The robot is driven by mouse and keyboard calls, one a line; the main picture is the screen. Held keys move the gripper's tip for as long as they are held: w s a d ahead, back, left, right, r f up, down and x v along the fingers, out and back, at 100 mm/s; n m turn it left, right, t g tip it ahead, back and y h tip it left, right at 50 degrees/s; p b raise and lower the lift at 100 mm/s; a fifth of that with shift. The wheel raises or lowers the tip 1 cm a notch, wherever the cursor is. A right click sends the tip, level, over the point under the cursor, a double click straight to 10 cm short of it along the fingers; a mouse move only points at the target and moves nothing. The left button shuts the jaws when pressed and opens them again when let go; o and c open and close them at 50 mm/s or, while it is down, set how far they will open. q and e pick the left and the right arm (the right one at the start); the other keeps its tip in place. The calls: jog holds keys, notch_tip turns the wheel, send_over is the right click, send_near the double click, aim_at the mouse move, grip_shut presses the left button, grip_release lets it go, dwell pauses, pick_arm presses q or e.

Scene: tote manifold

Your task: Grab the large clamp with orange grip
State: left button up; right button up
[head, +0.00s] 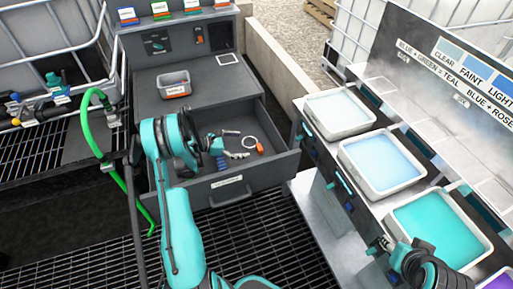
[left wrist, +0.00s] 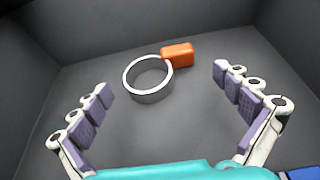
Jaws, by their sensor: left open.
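The large clamp (left wrist: 177,55) is a round metal ring with an orange block-shaped grip. It lies on the grey floor of the open drawer (head: 235,181). In the head view the clamp (head: 260,148) shows just right of my left gripper (head: 237,145). My left gripper is inside the drawer opening, fingers spread wide and empty. In the left wrist view the ring lies ahead between the two fingers (left wrist: 165,100), nearer the left one, and nothing touches it. The orange grip is on the ring's far right side. My right gripper (head: 380,244) is by the teal tray; its finger opening is unclear.
Drawer walls surround the clamp. A grey bin (head: 174,85) stands on the cabinet top behind. Trays of pale (head: 340,112), light blue (head: 382,164) and teal (head: 438,228) liquid line the right bench. A green hose (head: 103,140) hangs at left.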

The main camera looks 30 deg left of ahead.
aim_at(252, 144)
pick_arm(q)
jog(key=b+x, duration=0.2)
jog(key=x, duration=0.3)
jog(key=shift+w+a+f, duration=0.1)
jog(key=shift+a+f, duration=0.05)
jog(key=shift+f, duration=0.05)
jog(key=shift+r, duration=0.1)
jog(key=c, duration=0.9)
